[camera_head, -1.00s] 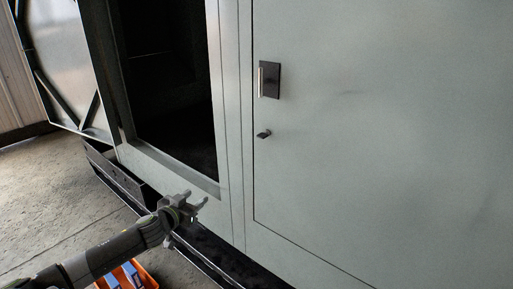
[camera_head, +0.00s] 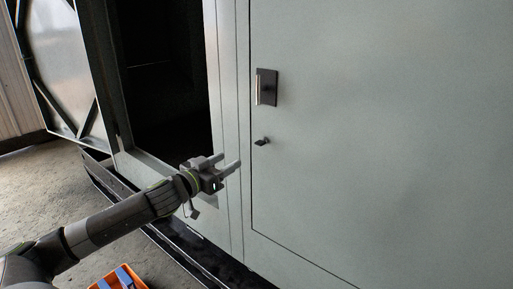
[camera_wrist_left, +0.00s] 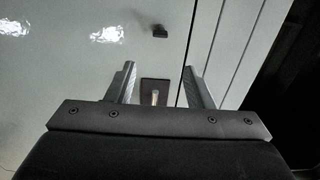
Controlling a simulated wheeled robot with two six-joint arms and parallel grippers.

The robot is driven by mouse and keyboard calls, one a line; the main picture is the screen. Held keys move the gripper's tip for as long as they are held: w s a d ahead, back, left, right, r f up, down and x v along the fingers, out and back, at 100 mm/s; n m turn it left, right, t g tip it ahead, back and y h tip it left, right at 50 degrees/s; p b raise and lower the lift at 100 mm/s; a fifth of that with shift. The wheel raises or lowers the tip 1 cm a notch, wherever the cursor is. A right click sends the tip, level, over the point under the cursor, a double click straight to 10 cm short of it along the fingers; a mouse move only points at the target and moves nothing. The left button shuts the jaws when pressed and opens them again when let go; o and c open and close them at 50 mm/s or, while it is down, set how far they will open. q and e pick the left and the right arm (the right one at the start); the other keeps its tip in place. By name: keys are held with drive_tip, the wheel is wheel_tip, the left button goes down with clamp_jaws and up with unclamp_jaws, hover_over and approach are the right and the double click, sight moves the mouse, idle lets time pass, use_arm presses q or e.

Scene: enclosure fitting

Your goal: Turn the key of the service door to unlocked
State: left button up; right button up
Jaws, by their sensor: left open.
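The service door (camera_head: 380,150) is a large grey-green panel and is closed. A small dark key (camera_head: 261,141) sticks out near its left edge, below a dark handle plate (camera_head: 266,87) with a pale bar. My left gripper (camera_head: 231,164) is open and empty, to the left of the key and a little lower, apart from it. In the left wrist view the key (camera_wrist_left: 160,31) shows beyond the open fingers (camera_wrist_left: 160,80), and the handle plate (camera_wrist_left: 155,91) shows between them. My right gripper is not in view.
Left of the door is a dark open compartment (camera_head: 165,75) with a frame, and a swung-open panel (camera_head: 55,60) stands farther left. An orange bin (camera_head: 118,279) with blue items sits on the floor below my left arm. A dark base rail runs along the enclosure's foot.

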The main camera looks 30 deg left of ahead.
sight(257, 144)
use_arm(q)
drive_tip(key=w, duration=0.9)
drive_tip(key=w+d, duration=0.1)
drive_tip(key=w, duration=0.4)
drive_tip(key=shift+w, duration=0.1)
drive_tip(key=c, duration=1)
